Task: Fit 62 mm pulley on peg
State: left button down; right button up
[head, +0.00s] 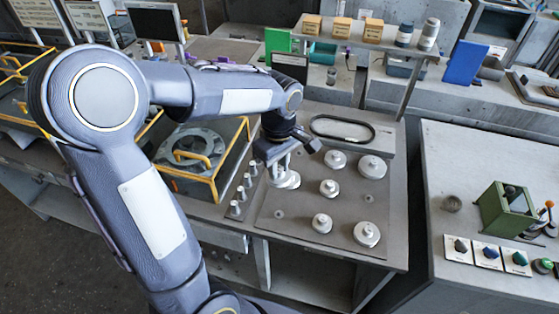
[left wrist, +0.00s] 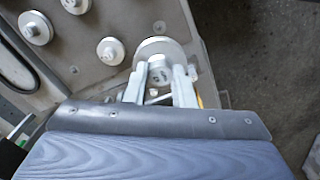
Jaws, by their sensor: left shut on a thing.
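My left gripper (head: 281,168) is shut on the hub of a light grey pulley (head: 288,181) at the upper left of the grey board (head: 304,230). In the left wrist view the two fingers (left wrist: 160,76) sit on either side of the hub, with the wider pulley disc (left wrist: 158,46) beyond them. The disc is at or just above the board; I cannot tell whether it is around a peg. Several other pulleys stand on the board, among them a large one (head: 372,167), a smaller one (head: 329,188) and one at the front right (head: 367,234). My right gripper is not in view.
A row of small metal pegs (head: 241,194) runs along the board's left edge. A black belt loop (head: 342,128) lies behind the board. A yellow-handled housing (head: 195,155) stands to the left. A shelf with small boxes (head: 342,30) is behind. A green box (head: 505,208) sits right.

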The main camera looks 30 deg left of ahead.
pick_arm(q)
jog(key=b, duration=1)
send_over(279, 212)
notch_tip(279, 212, down, 14)
jog(key=shift+r, duration=0.25)
jog(key=shift+f+b, duration=0.5)
jog(key=shift+f, duration=0.2)
jog(key=shift+f+b, duration=0.4)
jog(key=shift+f, duration=0.3)
jog(key=shift+b, duration=0.35)
jog(key=shift+f+b, duration=0.35)
jog(key=shift+f, duration=0.15)
jog(key=c, duration=1.1)
grip_release()
jog(key=shift+c, duration=0.2)
jog(key=shift+r, duration=0.1)
